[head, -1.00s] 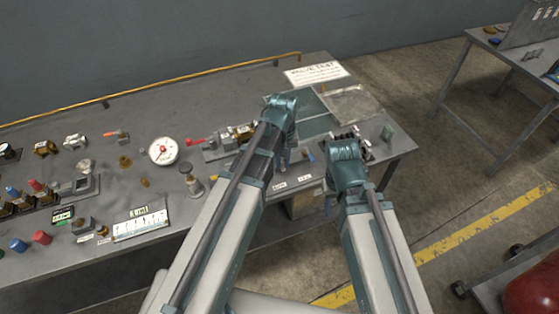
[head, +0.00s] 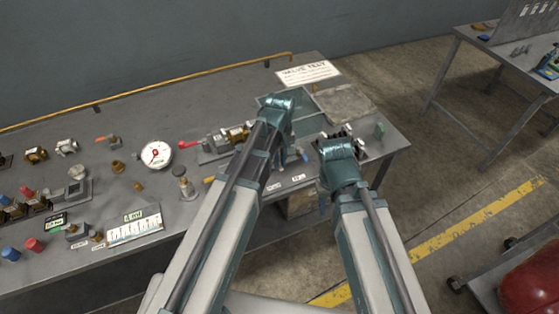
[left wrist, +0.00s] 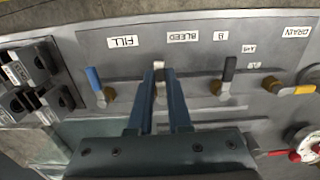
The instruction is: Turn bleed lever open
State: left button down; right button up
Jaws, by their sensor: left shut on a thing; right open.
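The bleed lever (left wrist: 159,90) is a short lever with a pale grip and a brass base, under the BLEED label (left wrist: 183,37) in the left wrist view. My left gripper (left wrist: 159,76) has its two fingers on either side of the lever and is shut on it. The lever points roughly towards the label. In the head view my left gripper (head: 280,158) reaches down at the bench's front edge, and my arm hides the lever. My right gripper (head: 323,195) hangs open to the right of it; its fingertips are small and partly hidden.
A blue lever (left wrist: 95,82) under FILL stands left of the bleed lever, and a black lever (left wrist: 228,70) stands right. A yellow lever (left wrist: 298,90) is further right. A dial gauge (head: 155,154) and several fittings lie on the bench (head: 200,95). A second table (head: 500,65) stands right.

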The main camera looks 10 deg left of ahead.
aim_at(280, 166)
pick_arm(q)
jog(key=c, duration=0.8)
grip_release()
jog(key=shift+c, duration=0.2)
jog(key=shift+r, duration=0.1)
notch_tip(280, 166, up, 14)
jog(key=p, duration=1.4)
jog(key=shift+f, duration=0.25)
jog(key=s+d+f+m+b, duration=0.2)
jog(key=s+f+m+b, duration=0.1)
jog(key=s+m, duration=0.2)
jog(key=s+d+f+m+y+b, duration=0.1)
jog(key=s+d+f+m+b, duration=0.2)
jog(key=s, duration=0.5)
jog(key=m+b, duration=0.1)
jog(key=m, duration=0.1)
jog(key=shift+s+f+m, duration=0.35)
jog(key=shift+m, duration=0.05)
